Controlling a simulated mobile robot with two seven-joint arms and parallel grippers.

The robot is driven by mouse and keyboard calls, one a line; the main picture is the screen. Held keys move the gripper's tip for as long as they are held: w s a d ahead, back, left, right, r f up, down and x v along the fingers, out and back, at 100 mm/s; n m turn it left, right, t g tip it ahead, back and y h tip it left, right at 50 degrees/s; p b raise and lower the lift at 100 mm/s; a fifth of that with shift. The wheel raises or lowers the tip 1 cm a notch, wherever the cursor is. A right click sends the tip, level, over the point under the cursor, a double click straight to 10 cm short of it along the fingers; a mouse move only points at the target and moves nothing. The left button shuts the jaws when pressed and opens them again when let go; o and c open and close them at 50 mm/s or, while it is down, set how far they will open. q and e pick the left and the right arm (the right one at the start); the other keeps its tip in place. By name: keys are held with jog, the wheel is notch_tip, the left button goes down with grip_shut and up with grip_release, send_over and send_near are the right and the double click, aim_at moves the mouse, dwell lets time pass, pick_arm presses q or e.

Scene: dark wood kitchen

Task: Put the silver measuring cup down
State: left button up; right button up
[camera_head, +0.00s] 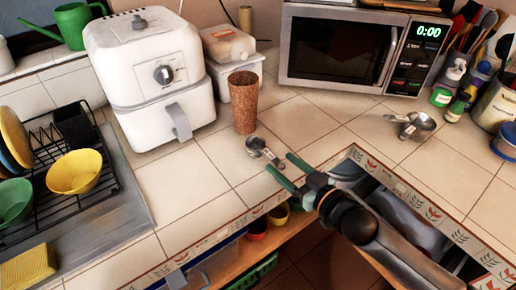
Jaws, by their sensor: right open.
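A small silver measuring cup (257,146) rests on the tiled counter, with its handle pointing toward my right gripper. My right gripper (280,163) is open, its two green fingertips close to the handle end, one on each side of it. I cannot tell whether a finger touches the handle. A second, larger silver measuring cup (419,122) lies on the counter to the right, in front of the microwave. My left gripper is not in view.
A brown cork-like tumbler (244,102) stands just behind the small cup. A white air fryer (155,75) is at left, a microwave (340,48) at the back. A dish rack (60,165) stands far left. The sink opening (405,205) lies under my right arm. Bare tiles lie between the cups.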

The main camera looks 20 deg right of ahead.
aim_at(268, 153)
jog(key=shift+x, duration=2.65)
grip_shut()
